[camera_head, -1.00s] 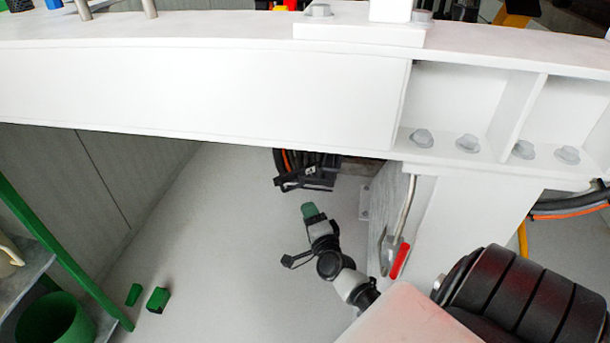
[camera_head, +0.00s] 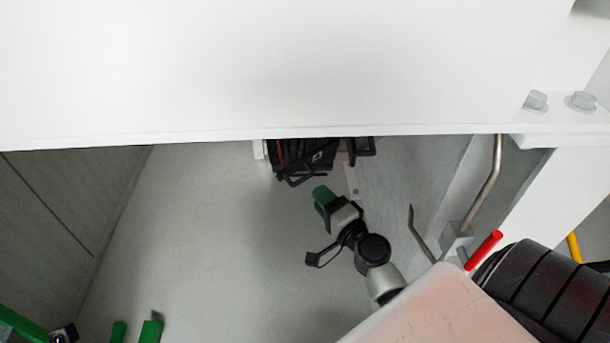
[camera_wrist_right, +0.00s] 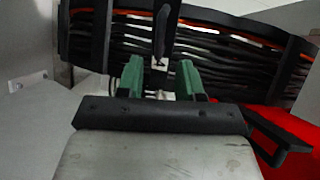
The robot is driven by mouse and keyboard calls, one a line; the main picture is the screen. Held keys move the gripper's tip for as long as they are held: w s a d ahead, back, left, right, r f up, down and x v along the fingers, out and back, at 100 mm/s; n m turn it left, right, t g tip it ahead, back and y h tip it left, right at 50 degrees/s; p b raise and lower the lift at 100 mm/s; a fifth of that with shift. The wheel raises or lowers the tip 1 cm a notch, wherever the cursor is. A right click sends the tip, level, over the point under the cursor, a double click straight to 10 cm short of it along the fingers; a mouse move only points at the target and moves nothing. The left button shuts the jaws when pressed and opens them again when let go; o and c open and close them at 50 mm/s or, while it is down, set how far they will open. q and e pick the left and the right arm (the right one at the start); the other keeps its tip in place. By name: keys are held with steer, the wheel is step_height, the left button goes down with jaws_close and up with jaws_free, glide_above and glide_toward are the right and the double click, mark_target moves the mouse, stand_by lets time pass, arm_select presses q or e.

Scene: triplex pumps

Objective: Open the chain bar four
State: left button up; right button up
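A black cable chain (camera_head: 300,160) with black crossbars and an orange cable hangs under the white beam in the head view. It fills the top of the right wrist view (camera_wrist_right: 210,55), where a dark upright bar (camera_wrist_right: 161,35) with a small white square stands near the middle. I cannot tell which bar is number four. My right gripper (camera_head: 323,198) has green fingertips and points up toward the chain, a little below it. In the wrist view its two fingers (camera_wrist_right: 167,80) are apart, with a pale bit showing between them.
A large white beam (camera_head: 260,70) covers the top of the head view. Grey floor left of the gripper is clear.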

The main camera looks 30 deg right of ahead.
mark_target(304, 177)
steer(key=w, duration=0.4)
steer(key=w+p, duration=0.1)
steer(key=w, duration=0.3)
steer(key=shift+r, duration=0.2)
steer(key=shift+c, duration=0.3)
steer(key=shift+s, duration=0.1)
jaws_close()
